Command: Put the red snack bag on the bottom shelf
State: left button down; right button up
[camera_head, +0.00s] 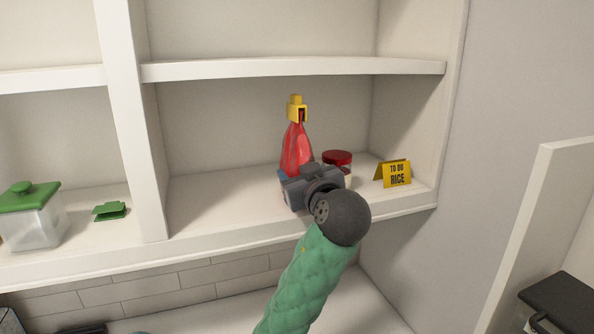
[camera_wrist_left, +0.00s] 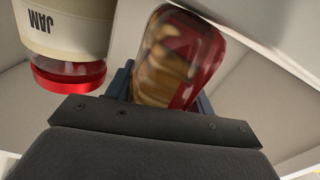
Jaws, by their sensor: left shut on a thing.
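The red snack bag (camera_head: 297,148) is upright over the bottom shelf (camera_head: 215,205) of the right-hand cabinet section, with a yellow clip (camera_head: 297,108) on its top. My left gripper (camera_head: 298,177), at the end of the green-sleeved arm, is shut on the lower part of the bag. In the left wrist view the bag (camera_wrist_left: 180,62) sits between the fingers, showing a red print and pale snack pieces. The gripper hides the bag's base, so I cannot tell whether it touches the shelf. My right gripper is not in view.
A red-lidded jam jar (camera_head: 338,158) stands close to the bag's right; it also shows in the left wrist view (camera_wrist_left: 66,28). A yellow sign (camera_head: 394,173) is further right. Left of the divider (camera_head: 133,120) are a green-lidded canister (camera_head: 33,222) and green clip (camera_head: 110,211). Shelf left of the bag is clear.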

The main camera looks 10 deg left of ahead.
pick_arm(q)
jog(key=shift+d, duration=0.1)
jog(key=c, duration=0.7)
grip_release()
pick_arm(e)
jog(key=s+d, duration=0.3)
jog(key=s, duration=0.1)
pick_arm(q)
jog(key=shift+o, duration=0.7)
jog(key=shift+r, duration=0.2)
jog(key=shift+s+d+f+b, duration=0.35)
jog(key=shift+s+b, duration=0.2)
jog(key=shift+b, duration=0.1)
jog(key=b+v, duration=0.1)
jog(key=v, duration=0.1)
jog(key=shift+s+d, duration=0.15)
jog(key=shift+s, duration=0.1)
jog(key=b+v, duration=0.4)
jog(key=v, duration=0.4)
jog(key=shift+r+b, duration=0.3)
jog(key=shift+b, duration=0.05)
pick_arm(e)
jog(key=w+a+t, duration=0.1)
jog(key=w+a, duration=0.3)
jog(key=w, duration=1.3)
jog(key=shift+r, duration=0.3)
pick_arm(q)
jog(key=shift+s, duration=0.1)
